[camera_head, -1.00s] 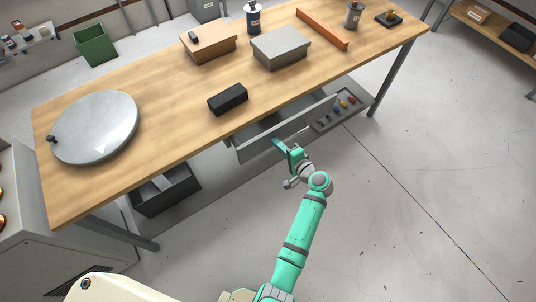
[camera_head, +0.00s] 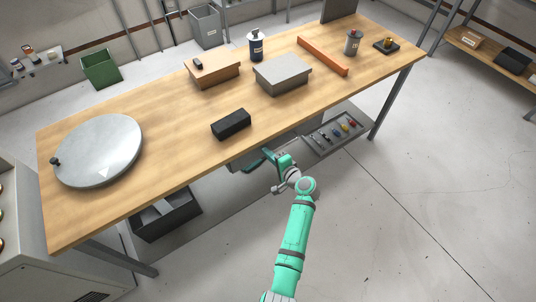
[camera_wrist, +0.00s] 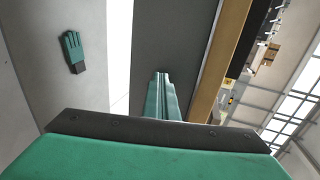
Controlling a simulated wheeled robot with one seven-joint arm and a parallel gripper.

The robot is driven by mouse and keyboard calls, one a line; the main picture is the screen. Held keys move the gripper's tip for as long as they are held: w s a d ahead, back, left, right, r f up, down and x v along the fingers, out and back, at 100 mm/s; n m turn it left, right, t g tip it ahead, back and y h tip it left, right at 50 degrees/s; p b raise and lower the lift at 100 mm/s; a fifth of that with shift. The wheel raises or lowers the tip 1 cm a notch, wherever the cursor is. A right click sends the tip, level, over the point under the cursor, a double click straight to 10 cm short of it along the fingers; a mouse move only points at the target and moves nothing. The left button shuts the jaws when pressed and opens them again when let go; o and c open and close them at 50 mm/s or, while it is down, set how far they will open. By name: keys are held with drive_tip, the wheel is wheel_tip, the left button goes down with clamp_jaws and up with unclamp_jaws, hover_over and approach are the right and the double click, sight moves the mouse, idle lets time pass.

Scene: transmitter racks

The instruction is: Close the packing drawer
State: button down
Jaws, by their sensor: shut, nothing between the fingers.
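The packing drawer is a grey drawer under the near long edge of the wooden workbench (camera_head: 170,120). In the head view its front (camera_head: 246,159) shows just below the bench edge, partly hidden by my gripper; little or none of its inside shows. In the wrist view a flat dark grey panel, apparently the drawer front (camera_wrist: 175,40), fills the middle beside the bench's wooden edge (camera_wrist: 222,60). My gripper (camera_head: 268,155) is shut and empty, its fingers (camera_wrist: 161,80) pointing at that panel. I cannot tell whether they touch it.
A dark open bin (camera_head: 168,215) stands below left. A black box (camera_head: 231,123) lies on top near the edge. A green glove (camera_wrist: 73,50) shows in the wrist view. Right floor is clear.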

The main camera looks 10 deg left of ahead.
drive_tip(key=shift+w+a+r, duration=0.2)
drive_tip(key=shift+a, duration=0.1)
drive_tip(key=f+v, duration=0.1)
drive_tip(key=v, duration=1.3)
drive_tip(key=shift+d+f, duration=0.2)
drive_tip(key=shift+d, duration=0.2)
drive_tip(key=s+d+f+n+t+h, duration=0.15)
drive_tip(key=s+f+h, duration=0.3)
drive_tip(key=s, duration=0.65)
drive_tip(key=s+d+f+m+h, duration=0.1)
drive_tip(key=s+d+f+h, duration=0.3)
drive_tip(key=s, duration=0.7)
drive_tip(key=s+r+n+t+h, duration=0.2)
drive_tip(key=s+r+n, duration=0.6)
drive_tip(key=s+r, duration=1.1)
drive_tip(key=shift+a+r+t, duration=0.45)
drive_tip(key=shift+r+t, duration=0.3)
drive_tip(key=shift+t, duration=0.2)
